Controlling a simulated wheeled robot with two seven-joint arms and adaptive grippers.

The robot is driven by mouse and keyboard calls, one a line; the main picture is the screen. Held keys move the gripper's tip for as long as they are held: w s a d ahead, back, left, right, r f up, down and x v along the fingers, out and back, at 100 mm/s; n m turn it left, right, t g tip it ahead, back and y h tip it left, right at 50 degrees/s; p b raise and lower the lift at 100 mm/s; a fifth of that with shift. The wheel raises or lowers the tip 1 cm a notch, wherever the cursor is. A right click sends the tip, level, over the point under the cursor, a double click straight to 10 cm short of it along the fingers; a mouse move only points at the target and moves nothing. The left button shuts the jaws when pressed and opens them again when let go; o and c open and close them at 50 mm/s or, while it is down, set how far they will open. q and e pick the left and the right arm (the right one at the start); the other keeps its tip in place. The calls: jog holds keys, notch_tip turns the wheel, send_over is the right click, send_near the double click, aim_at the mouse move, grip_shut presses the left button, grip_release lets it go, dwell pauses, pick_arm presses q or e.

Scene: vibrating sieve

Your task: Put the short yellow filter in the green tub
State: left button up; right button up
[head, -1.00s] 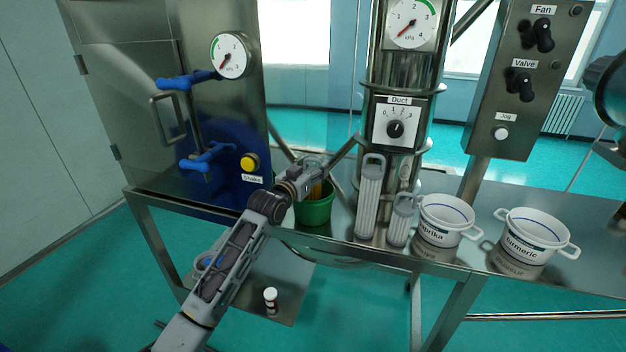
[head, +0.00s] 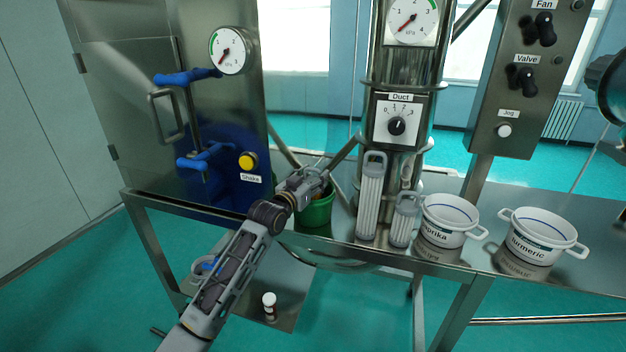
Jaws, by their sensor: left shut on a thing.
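The green tub (head: 316,216) stands on the steel bench, left of the white pleated filters. My left gripper (head: 318,180) is over the tub's mouth, reaching in from the lower left. It is shut on the short yellow filter, of which only a small orange-yellow patch shows at the fingers. The gripper and the tub's rim hide the rest, so I cannot tell whether the filter touches the tub's floor. My right gripper is out of view.
A tall white filter (head: 371,205) and a short white filter (head: 404,220) stand right of the tub. Beyond them are the paprika pot (head: 447,226) and turmeric pot (head: 540,242). The duct column (head: 405,75) rises behind. A steel cabinet (head: 120,60) stands left.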

pick_arm(q)
jog(key=o, duration=1.4)
jog(key=shift+f, duration=0.1)
jog(key=shift+s+a, duration=0.3)
jog(key=shift+s, duration=0.25)
jog(key=shift+v, duration=5.4)
